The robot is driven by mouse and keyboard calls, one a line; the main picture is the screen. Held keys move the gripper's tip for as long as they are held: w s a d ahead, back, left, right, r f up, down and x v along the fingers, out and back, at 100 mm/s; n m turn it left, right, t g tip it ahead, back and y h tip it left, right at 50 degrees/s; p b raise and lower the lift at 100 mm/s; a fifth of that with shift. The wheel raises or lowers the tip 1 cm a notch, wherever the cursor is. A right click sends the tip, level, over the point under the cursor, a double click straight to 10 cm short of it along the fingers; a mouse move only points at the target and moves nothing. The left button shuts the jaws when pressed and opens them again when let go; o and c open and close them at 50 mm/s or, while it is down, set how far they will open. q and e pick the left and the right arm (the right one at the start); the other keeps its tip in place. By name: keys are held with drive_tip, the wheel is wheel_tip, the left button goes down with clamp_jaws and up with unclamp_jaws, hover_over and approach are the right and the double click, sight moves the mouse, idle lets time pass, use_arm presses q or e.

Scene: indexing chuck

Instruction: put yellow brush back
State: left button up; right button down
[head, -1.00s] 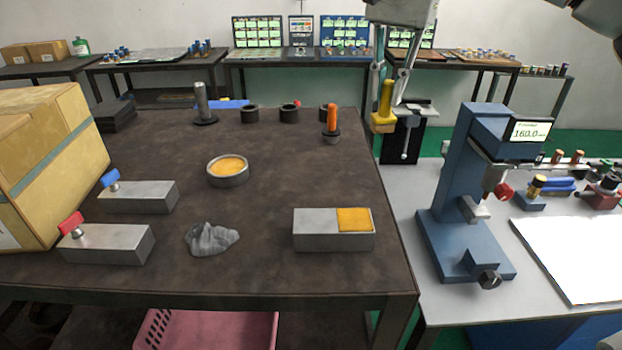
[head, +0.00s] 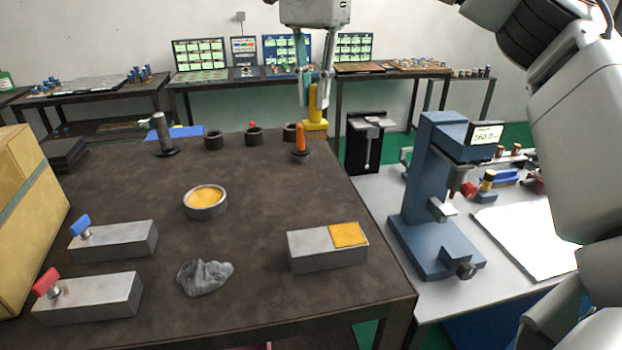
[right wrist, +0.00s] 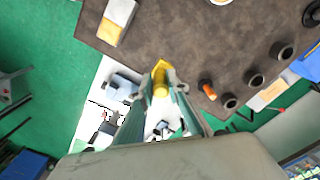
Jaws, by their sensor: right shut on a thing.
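The yellow brush (head: 315,108) is upright in my right gripper (head: 316,86), above the far right edge of the dark table in the head view. In the right wrist view the brush (right wrist: 160,78) sits between the fingers of the right gripper (right wrist: 160,90), which are shut on it. Dark ring-shaped holders stand along the table's far edge: a left one (head: 213,140), a middle one (head: 254,137) and a right one (head: 291,132). An orange-handled brush (head: 300,138) stands upright in front of the right one. My left gripper is not in view.
The dark table (head: 250,240) carries a round dish with yellow content (head: 205,201), a grey block with a yellow patch (head: 328,247), a grey cloth (head: 205,277) and a cardboard box (head: 25,215). A blue gauge stand (head: 430,200) stands on the right bench.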

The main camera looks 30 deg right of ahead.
sight(314, 138)
wheel_tip(314, 138, down, 11)
drive_tip(key=shift+f, duration=0.2)
drive_tip(key=shift+w+f, duration=0.1)
drive_tip(key=shift+f, duration=2.15)
drive_tip(key=shift+f, duration=0.1)
drive_tip(key=c, duration=1.9)
unclamp_jaws()
